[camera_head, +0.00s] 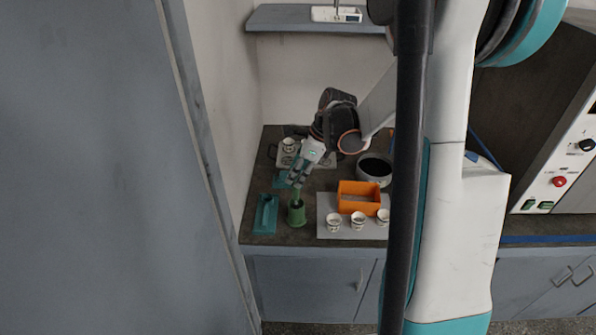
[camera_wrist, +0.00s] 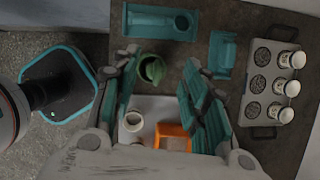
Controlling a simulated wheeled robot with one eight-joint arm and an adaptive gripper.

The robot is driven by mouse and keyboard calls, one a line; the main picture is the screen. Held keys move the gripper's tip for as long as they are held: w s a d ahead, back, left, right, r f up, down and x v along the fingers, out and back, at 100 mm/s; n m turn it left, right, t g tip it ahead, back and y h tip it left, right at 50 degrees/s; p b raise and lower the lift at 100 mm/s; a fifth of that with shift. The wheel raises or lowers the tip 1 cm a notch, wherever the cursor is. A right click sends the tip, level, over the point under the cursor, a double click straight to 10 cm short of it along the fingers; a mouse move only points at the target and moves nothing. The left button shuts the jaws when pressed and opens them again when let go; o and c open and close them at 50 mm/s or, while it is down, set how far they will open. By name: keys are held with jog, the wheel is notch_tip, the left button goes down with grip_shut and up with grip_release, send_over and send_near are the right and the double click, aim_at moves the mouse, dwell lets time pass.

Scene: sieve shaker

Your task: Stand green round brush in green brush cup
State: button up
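The green brush cup (camera_head: 297,216) stands on the dark bench top at the front left. In the wrist view the cup (camera_wrist: 143,66) lies ahead, between my fingertips. A lighter green piece, apparently the green round brush (camera_wrist: 154,71), shows inside its rim. In the head view a thin green part (camera_head: 297,195) rises from the cup, but I cannot clearly separate it from my fingers. My gripper (camera_head: 296,182) is above the cup, pointing down. In the wrist view my gripper (camera_wrist: 160,72) has its teal fingers spread apart with nothing clamped between them.
A teal tray (camera_head: 265,214) lies left of the cup, and a teal holder (camera_wrist: 222,52) behind it. An orange bin (camera_head: 359,197) and several small white cups (camera_head: 334,221) are on a light mat to the right. A dark-filled pot (camera_head: 374,168) stands behind the bin.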

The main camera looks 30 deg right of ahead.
jog(key=v, duration=1.2)
jog(key=shift+a, duration=0.1)
dwell(0.7)
